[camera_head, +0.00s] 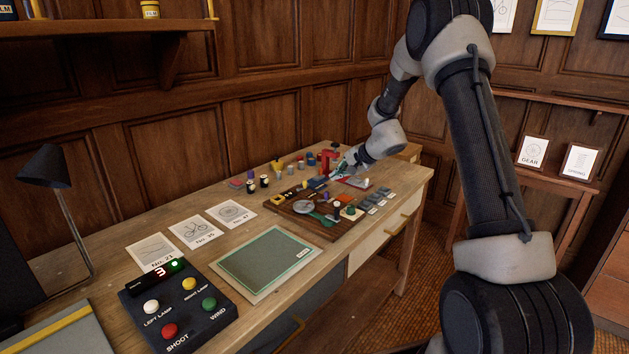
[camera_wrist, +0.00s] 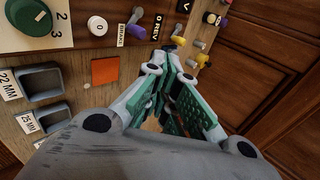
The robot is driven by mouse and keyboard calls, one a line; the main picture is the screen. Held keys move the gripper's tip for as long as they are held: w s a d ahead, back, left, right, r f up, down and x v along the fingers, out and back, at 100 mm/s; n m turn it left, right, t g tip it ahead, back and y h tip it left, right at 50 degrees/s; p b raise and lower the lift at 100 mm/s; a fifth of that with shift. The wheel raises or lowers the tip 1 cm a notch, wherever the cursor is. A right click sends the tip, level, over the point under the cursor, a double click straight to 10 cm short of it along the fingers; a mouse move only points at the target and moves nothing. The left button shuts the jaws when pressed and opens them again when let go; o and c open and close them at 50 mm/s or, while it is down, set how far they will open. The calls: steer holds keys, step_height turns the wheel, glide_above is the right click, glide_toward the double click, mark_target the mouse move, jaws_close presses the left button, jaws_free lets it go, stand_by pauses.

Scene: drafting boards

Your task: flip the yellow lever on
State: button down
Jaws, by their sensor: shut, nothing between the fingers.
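My gripper (camera_wrist: 176,52) is shut and empty in the wrist view, its green-padded fingers pointing away over the bench. A small yellow piece (camera_wrist: 178,40) shows right at the fingertips, partly hidden by them. I cannot tell whether the fingers touch it. Another yellow piece (camera_wrist: 203,60) lies just right of the fingertips. I cannot tell which of these is the yellow lever, or how the lever is set. In the head view my gripper (camera_head: 344,166) is low over the far end of the bench, and no yellow lever can be made out beside it.
A white knob (camera_wrist: 97,25), a purple-topped control (camera_wrist: 137,15) and an orange square (camera_wrist: 105,71) lie left of the fingers. Square trays (camera_wrist: 43,82) stand further left. A wooden board (camera_head: 300,210) with tools and a button box (camera_head: 180,300) occupy the bench.

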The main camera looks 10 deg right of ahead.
steer(key=x, duration=1)
steer(key=shift+f, duration=0.1)
steer(key=shift+w+a, duration=0.75)
steer(key=shift+w, duration=0.3)
steer(key=shift+w+a, duration=0.35)
steer(key=shift+w, duration=0.25)
